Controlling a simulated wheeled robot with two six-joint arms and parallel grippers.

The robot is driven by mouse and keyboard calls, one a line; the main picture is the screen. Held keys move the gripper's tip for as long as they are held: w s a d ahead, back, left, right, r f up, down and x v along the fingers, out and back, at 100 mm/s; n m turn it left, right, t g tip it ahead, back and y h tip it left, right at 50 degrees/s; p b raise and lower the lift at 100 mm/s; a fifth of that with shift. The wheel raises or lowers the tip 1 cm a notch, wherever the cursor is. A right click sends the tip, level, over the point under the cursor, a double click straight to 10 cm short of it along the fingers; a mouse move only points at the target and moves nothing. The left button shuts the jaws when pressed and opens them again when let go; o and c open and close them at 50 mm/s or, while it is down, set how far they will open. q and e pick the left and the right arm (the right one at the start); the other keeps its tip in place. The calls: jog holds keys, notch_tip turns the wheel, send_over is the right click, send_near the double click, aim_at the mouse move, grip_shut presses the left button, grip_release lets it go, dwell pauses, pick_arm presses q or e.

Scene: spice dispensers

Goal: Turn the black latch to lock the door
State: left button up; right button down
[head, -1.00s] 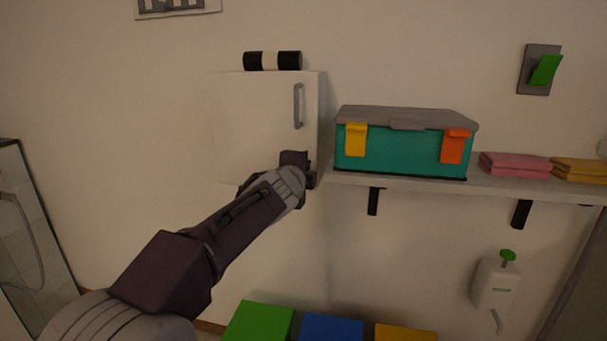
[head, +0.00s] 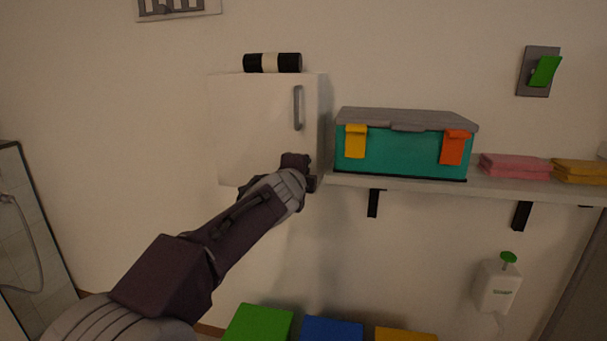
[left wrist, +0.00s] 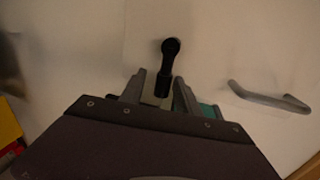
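The white cabinet door (head: 245,120) is on the wall at upper middle left of the head view, with a grey bar handle (head: 298,107). The handle also shows at right in the left wrist view (left wrist: 268,98). The black latch (left wrist: 171,62) is on a white surface in the left wrist view, its arm pointing down in the picture. My left gripper (left wrist: 160,80) is open, with one finger on each side of the latch's lower end; contact cannot be told. In the head view my left gripper (head: 296,172) is at the cabinet's lower right and hides the latch. My right gripper is not in view.
A teal box (head: 405,150) with yellow and orange clips stands on the shelf (head: 480,184) just right of the cabinet. A black-and-white roll (head: 272,63) lies on top of the cabinet. Below are green (head: 258,322), blue (head: 331,328) and yellow bins.

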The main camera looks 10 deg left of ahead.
pick_arm(q)
jog(key=s+r, duration=0.1)
jog(key=s, duration=0.7)
jog(key=shift+s+r, duration=0.35)
jog(key=shift+s, duration=0.05)
jog(key=shift+a, duration=0.15)
